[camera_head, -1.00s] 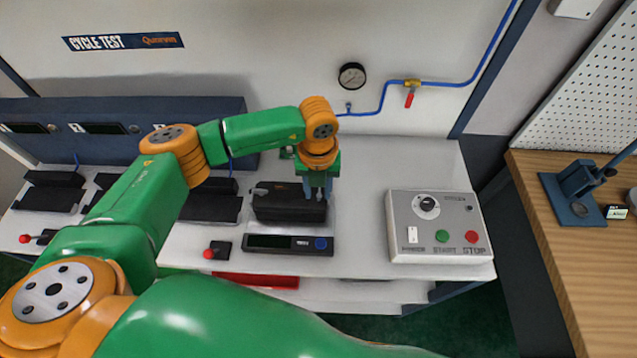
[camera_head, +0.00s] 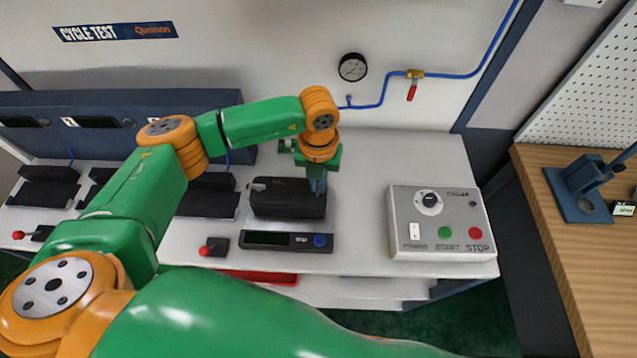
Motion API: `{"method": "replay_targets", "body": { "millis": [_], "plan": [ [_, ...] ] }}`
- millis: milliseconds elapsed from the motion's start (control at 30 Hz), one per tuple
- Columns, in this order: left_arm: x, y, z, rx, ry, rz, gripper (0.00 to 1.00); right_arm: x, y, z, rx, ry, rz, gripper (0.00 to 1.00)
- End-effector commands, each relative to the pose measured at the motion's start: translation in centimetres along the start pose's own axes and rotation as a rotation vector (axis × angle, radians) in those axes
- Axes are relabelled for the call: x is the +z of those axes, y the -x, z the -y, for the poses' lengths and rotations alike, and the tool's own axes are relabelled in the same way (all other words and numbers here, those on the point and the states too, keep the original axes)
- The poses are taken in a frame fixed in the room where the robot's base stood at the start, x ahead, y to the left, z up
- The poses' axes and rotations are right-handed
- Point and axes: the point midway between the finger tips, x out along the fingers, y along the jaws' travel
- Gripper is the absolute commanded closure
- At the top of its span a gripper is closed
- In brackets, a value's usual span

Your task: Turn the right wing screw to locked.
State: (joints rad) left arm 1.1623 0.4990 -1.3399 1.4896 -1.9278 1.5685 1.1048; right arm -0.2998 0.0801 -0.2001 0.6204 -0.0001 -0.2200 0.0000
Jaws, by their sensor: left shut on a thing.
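A dark box-shaped valve positioner (camera_head: 287,204) stands on the white bench, behind a black display unit. My left gripper (camera_head: 318,187) points down at the right end of the positioner's top. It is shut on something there. The right wing screw is hidden by the fingers and too small to make out, so I cannot tell its angle. My right gripper is not in view.
The black display unit (camera_head: 287,240) with a blue button lies in front of the positioner. A grey control box (camera_head: 437,224) stands to the right. A red-knobbed lever (camera_head: 214,247) is at the left front. The bench (camera_head: 362,180) is clear between positioner and control box.

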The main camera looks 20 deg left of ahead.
Motion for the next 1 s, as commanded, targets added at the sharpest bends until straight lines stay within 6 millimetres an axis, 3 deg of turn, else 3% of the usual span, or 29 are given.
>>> {"method": "replay_targets", "body": {
  "millis": [500, 1000],
  "plan": [
    [0.1, -0.6, 0.0, 0.0, -0.471, 0.005, 1.0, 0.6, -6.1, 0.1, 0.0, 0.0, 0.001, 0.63],
    [0.1, -0.4, 0.0, 0.001, -0.945, 0.005, 1.0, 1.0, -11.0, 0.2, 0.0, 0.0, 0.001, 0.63]
  ]
}}
